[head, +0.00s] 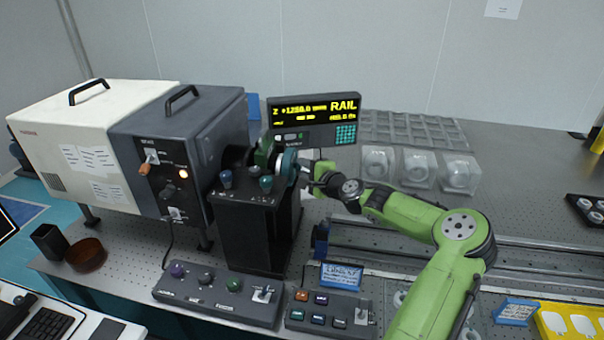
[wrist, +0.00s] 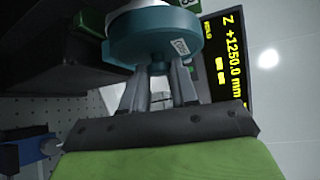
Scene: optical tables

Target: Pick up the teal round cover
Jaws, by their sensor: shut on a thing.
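The teal round cover (wrist: 155,40) fills the top middle of the wrist view, with a small white label on its rim. My gripper (wrist: 162,75) is shut on it, its two fingers reaching up to the cover's near side. In the head view the cover (head: 285,167) is at the right side of the tall black housing, beside a green part. My gripper (head: 305,172) meets it from the right. Where the fingers touch the cover is partly hidden in both views. I cannot tell whether the cover is apart from the housing.
The black housing (head: 245,225) stands left of my gripper. A yellow-lettered display (head: 315,118) is close behind. Clear boxes (head: 418,168) stand right of my wrist. Control boxes (head: 220,294) lie in front. The bench (head: 520,180) is bare at the back right.

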